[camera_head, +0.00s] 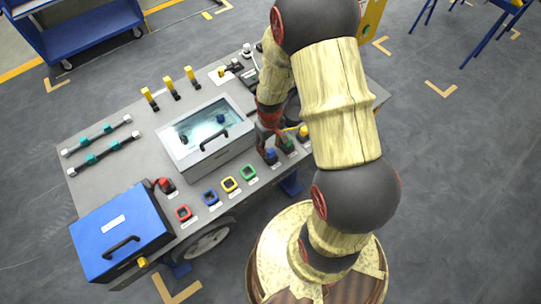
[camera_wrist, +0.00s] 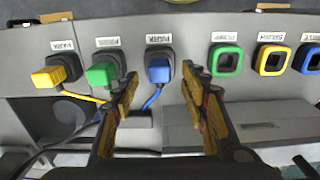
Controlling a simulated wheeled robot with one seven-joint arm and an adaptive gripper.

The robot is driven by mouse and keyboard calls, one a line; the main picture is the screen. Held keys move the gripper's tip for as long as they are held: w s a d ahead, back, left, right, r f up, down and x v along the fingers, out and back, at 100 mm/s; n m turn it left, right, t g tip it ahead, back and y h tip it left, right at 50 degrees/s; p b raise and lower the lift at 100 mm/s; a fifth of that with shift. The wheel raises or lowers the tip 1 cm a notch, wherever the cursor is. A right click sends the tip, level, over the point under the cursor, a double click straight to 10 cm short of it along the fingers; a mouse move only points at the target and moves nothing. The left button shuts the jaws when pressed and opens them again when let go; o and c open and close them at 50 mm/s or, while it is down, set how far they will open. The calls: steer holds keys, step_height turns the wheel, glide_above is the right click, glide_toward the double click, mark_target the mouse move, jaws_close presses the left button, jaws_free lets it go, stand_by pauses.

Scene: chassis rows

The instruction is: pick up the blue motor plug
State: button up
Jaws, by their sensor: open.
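The blue motor plug (camera_wrist: 158,72) sits in a dark socket on the panel in the wrist view, with a blue cable running down from it. In the head view the blue plug (camera_head: 270,153) shows at the front edge of the bench, just below my gripper (camera_head: 268,133). In the wrist view my gripper (camera_wrist: 161,80) is open, with one finger on each side of the blue plug in the picture. Nothing is held. I cannot tell how far the fingertips are from the plug in depth.
A green plug (camera_wrist: 101,74) and a yellow plug (camera_wrist: 48,76) sit left of the blue one in the wrist view. Empty green (camera_wrist: 226,60), yellow and blue sockets lie to the right. A glass-lidded box (camera_head: 207,133) and blue case (camera_head: 120,234) stand on the bench.

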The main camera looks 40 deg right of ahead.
step_height(320, 180, down, 2)
steer(key=shift+f, duration=0.2)
steer(key=shift+c, duration=0.3)
jaws_close()
